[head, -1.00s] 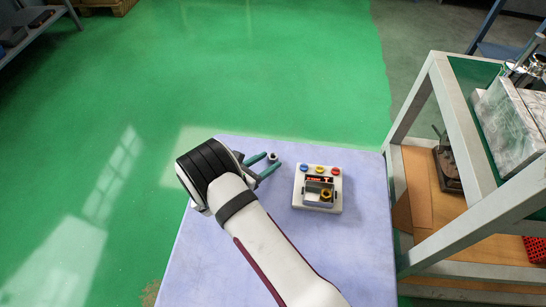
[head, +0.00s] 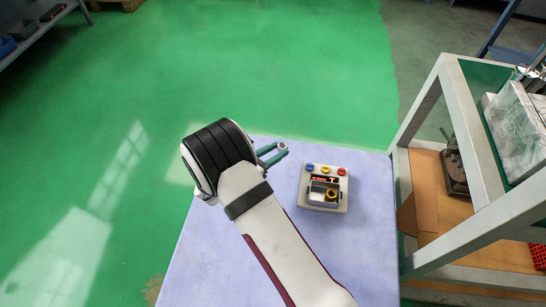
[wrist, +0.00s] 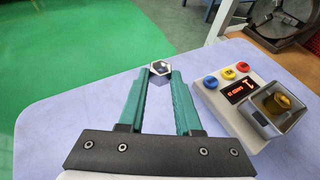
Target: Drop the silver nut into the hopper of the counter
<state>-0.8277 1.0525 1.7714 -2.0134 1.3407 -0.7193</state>
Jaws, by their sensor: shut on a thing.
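My gripper (wrist: 160,82) has teal fingers. In the wrist view they are shut on the silver nut (wrist: 160,68), a hex nut held at the fingertips. The counter (wrist: 243,101) is a pale box to the right of my gripper, with blue, yellow and red buttons and a lit red display. Its grey open hopper (wrist: 256,114) has a brass-coloured piece (wrist: 278,104) inside. In the head view the counter (head: 305,204) stands right of my gripper (head: 284,149), and the nut cannot be made out there.
The counter stands on a pale lavender tabletop (head: 365,240), otherwise clear around it. A grey metal shelf cart (head: 435,95) with a wooden lower shelf stands close to the table's right edge. Green floor (head: 290,60) lies beyond the far edge.

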